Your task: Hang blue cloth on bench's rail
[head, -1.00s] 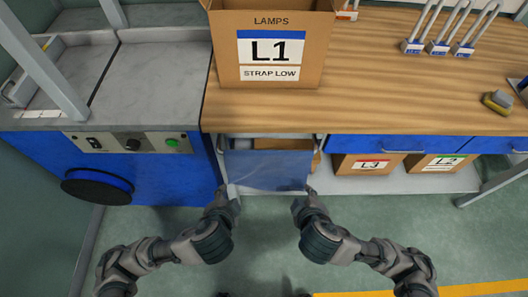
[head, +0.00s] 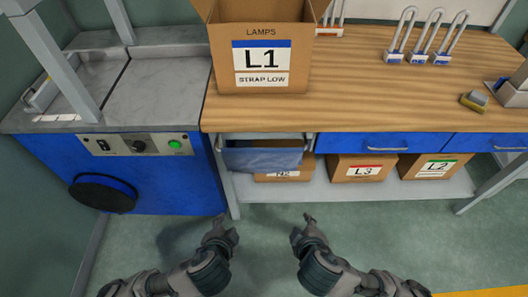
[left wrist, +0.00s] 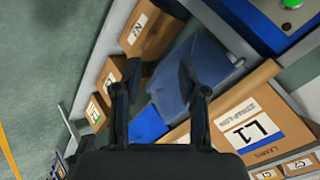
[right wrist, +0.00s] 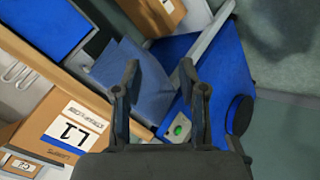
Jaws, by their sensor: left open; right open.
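The blue cloth (head: 262,158) hangs folded over the bench's rail (head: 311,143) at the front left of the bench. Most of the rail is behind or under the cloth; its right end shows. The cloth also shows in the left wrist view (left wrist: 200,62) and the right wrist view (right wrist: 152,92). My left gripper (head: 224,230) is open and empty, below and in front of the cloth's left side. My right gripper (head: 303,230) is open and empty, below and in front of its right side. Both stand apart from the cloth in the head view.
The wooden bench top (head: 380,85) carries a cardboard box L1 (head: 262,62) and several padlocks (head: 428,58). Boxes L3 (head: 358,169) and L2 (head: 430,167) sit on the lower shelf. A blue machine (head: 150,190) stands left. The floor before the bench is clear.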

